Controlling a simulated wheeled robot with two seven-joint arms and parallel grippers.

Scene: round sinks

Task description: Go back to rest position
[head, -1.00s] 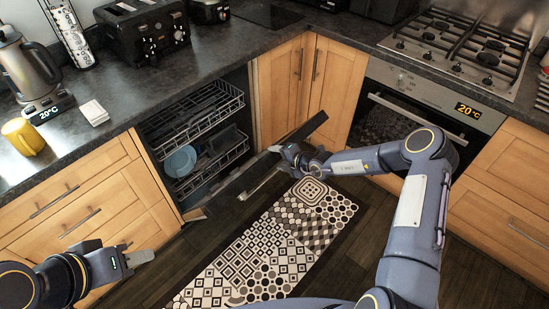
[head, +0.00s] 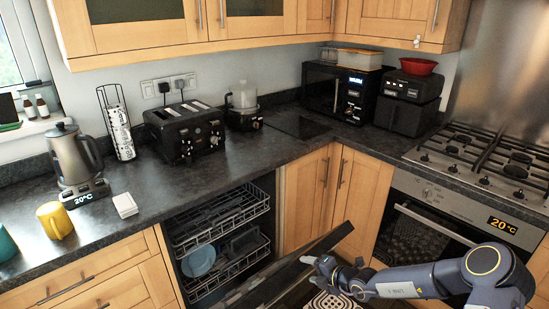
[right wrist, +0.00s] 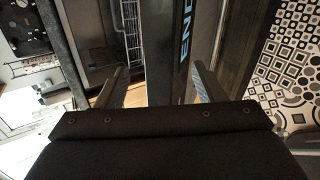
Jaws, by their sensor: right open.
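My right gripper (head: 318,264) is open at the dishwasher's door. The dishwasher door (head: 290,268) hangs partly open and tilted, with its upper edge close to my gripper's fingers. In the right wrist view my two fingers (right wrist: 157,85) stand apart, with the door's dark edge and its lettering (right wrist: 186,40) beyond and between them. I cannot tell whether they touch the door. The dishwasher's racks (head: 222,245) show behind the door, with a blue plate (head: 199,262) in the lower one. My left gripper is out of view.
The dark worktop (head: 270,150) carries a kettle (head: 76,160), a yellow mug (head: 55,220), a toaster (head: 186,130) and a microwave (head: 338,92). The oven (head: 425,235) is beside my right arm. A patterned mat (head: 330,300) lies on the floor.

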